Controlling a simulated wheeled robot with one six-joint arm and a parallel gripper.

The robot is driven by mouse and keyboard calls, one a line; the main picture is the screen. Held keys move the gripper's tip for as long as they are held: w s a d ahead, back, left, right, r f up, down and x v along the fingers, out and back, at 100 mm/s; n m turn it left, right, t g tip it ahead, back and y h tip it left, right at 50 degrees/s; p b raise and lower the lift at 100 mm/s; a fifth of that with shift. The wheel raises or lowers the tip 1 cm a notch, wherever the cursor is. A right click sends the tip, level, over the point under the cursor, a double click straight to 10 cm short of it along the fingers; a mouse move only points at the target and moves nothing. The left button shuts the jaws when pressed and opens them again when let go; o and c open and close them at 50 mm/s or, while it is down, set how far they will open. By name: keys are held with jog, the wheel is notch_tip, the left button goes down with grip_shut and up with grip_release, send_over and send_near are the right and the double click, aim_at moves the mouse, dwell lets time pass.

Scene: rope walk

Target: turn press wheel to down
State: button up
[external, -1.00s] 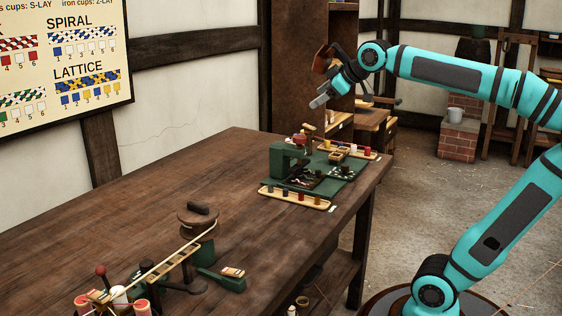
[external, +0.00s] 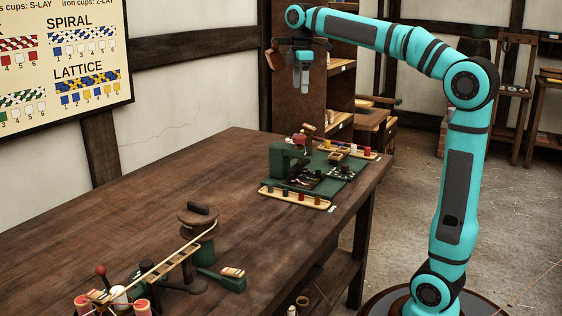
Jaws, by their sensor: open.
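A green press-like machine (external: 288,160) stands on the far end of the long wooden table. A small reddish and wooden part (external: 300,140) sits at its top; it may be the press wheel, but it is too small to tell its shape or which way it is turned. My gripper (external: 304,88) hangs in the air above and behind this machine in the picture, pointing down. It is open, looks empty and touches nothing. The gap between its fingers is hard to make out from here.
A round wooden-topped device (external: 198,216) and a rope rig with a red-knobbed lever (external: 102,272) stand at the near end. The middle of the wooden table (external: 170,185) is clear.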

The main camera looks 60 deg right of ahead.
aim_at(300, 137)
notch_tip(300, 137, down, 17)
jog(key=shift+f, duration=0.2)
dwell(0.6)
jog(key=c, duration=1)
